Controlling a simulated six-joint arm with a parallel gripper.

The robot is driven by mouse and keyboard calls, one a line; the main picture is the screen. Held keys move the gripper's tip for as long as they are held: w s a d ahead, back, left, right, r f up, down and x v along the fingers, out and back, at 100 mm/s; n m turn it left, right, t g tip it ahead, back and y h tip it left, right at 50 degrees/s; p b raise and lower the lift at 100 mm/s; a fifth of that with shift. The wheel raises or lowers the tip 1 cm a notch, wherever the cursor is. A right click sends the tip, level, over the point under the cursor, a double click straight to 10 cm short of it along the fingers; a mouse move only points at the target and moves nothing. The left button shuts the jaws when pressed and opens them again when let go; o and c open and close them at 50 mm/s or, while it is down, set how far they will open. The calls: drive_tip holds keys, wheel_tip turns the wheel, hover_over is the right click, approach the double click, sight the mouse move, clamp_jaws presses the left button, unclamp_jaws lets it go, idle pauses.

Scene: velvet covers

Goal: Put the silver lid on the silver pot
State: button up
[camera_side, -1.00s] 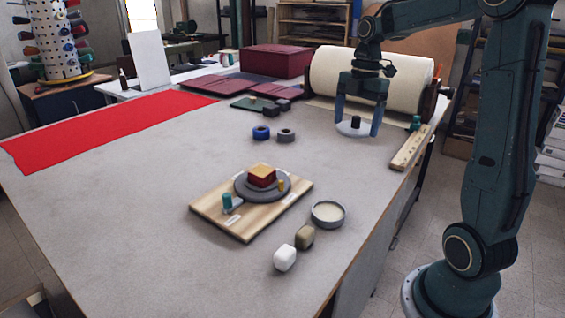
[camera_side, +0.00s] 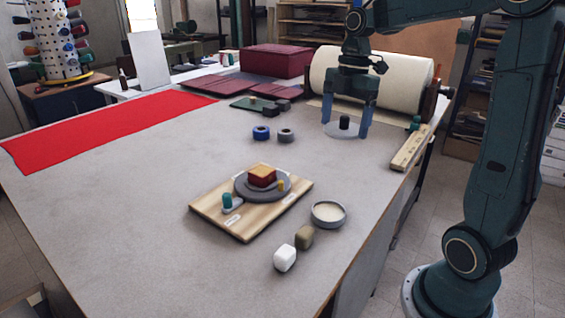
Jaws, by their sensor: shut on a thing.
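The silver lid (camera_side: 334,131) is a flat pale grey disc with a black knob, in front of the cream roll. My gripper (camera_side: 347,122) points down with its two blue fingers on either side of the lid and is shut on it. Whether the lid clears the table is hard to tell. The silver pot (camera_side: 315,220) is a low, round grey vessel with a pale inside, open at the top. It stands on the table at the right of the wooden board, nearer the camera than my gripper and apart from it.
A wooden board (camera_side: 241,230) carries a grey disc with a red block. A white block (camera_side: 285,258) and an olive block (camera_side: 304,237) lie near the pot. The table between lid and pot is clear.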

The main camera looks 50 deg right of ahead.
drive_tip(key=r, duration=0.1)
hover_over(327, 213)
drive_tip(key=shift+s+d+r, duration=0.1)
drive_tip(key=shift+d, duration=0.1)
wheel_tip(327, 213, down, 16)
drive_tip(key=shift+r, duration=0.1)
idle(0.4)
drive_tip(key=shift+f, duration=2.1)
drive_tip(key=shift+f, duration=0.4)
drive_tip(key=o, duration=0.9)
drive_tip(key=shift+c, duration=0.2)
wheel_tip(327, 213, up, 13)
drive_tip(key=d, duration=0.1)
drive_tip(key=shift+d, duration=0.25)
